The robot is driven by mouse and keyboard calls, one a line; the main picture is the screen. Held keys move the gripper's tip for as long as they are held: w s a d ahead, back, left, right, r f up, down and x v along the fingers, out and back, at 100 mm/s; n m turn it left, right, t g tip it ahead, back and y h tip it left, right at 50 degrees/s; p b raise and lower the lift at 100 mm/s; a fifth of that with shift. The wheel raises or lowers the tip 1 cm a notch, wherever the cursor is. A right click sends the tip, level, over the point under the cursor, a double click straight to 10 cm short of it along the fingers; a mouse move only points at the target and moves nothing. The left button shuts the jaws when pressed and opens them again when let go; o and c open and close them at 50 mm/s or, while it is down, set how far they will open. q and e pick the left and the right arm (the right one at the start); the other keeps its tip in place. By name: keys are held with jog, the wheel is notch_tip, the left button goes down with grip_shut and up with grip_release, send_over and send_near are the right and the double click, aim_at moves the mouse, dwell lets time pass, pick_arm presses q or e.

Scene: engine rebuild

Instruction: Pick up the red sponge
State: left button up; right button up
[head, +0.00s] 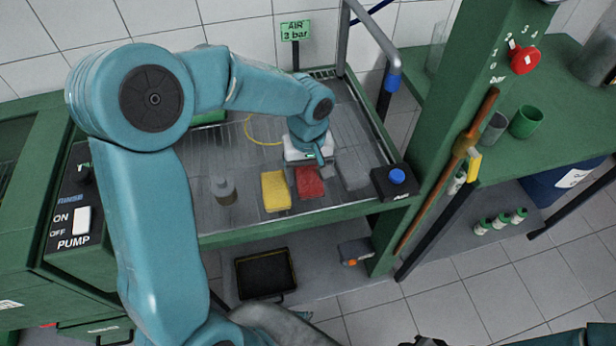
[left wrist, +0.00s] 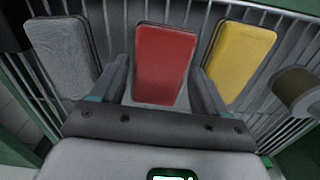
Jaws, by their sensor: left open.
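The red sponge (head: 310,183) lies on the slatted rack of the green wash bench, between a yellow sponge (head: 275,191) and a grey sponge (head: 352,172). My left gripper (head: 322,161) is just above the rack at the red sponge's far end. In the left wrist view my left gripper (left wrist: 162,80) is open, with one finger on each side of the red sponge (left wrist: 164,58). I cannot tell whether the fingers touch it. The grey sponge (left wrist: 62,55) and yellow sponge (left wrist: 240,58) are just outside the fingers. My right gripper is not in view.
A grey cylindrical pot (head: 225,191) stands left of the yellow sponge. A black box with a blue button (head: 397,177) sits at the bench's right corner. A green post (head: 448,110) rises on the right. A black tray (head: 265,273) lies on the shelf below.

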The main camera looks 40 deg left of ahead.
pick_arm(q)
jog(key=c, duration=0.8)
